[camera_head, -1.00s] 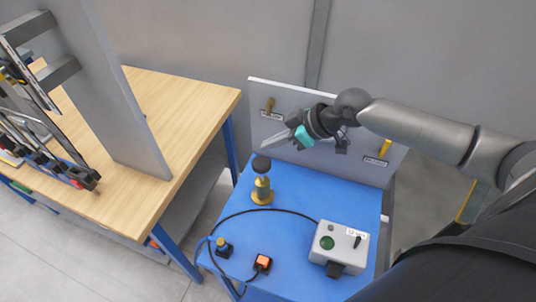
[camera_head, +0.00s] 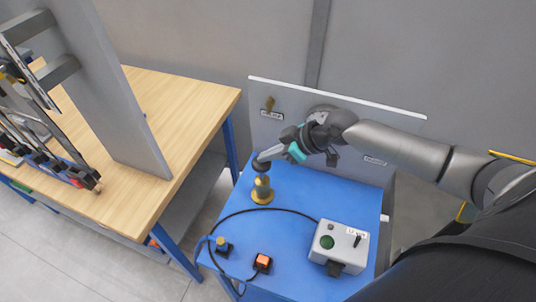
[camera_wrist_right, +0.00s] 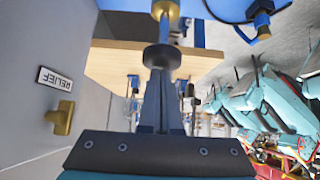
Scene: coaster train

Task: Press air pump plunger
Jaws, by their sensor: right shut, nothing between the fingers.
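The air pump (camera_head: 262,190) is a brass cylinder with a flared base, standing upright on the blue table. Its plunger has a round black knob (camera_head: 261,166) on top. My right gripper (camera_head: 263,157) is shut and empty, with its tips pointing down-left at the knob. In the right wrist view, the knob (camera_wrist_right: 162,57) sits right at the tips of my right gripper (camera_wrist_right: 160,75), with the brass body (camera_wrist_right: 166,9) beyond it. I cannot tell whether the tips touch the knob. My left gripper is not in view.
The blue table (camera_head: 300,200) also holds a grey control box (camera_head: 340,246), an orange button box (camera_head: 262,262) and a small dark fitting (camera_head: 222,247) with a black cable. A wooden bench (camera_head: 180,105) is at left.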

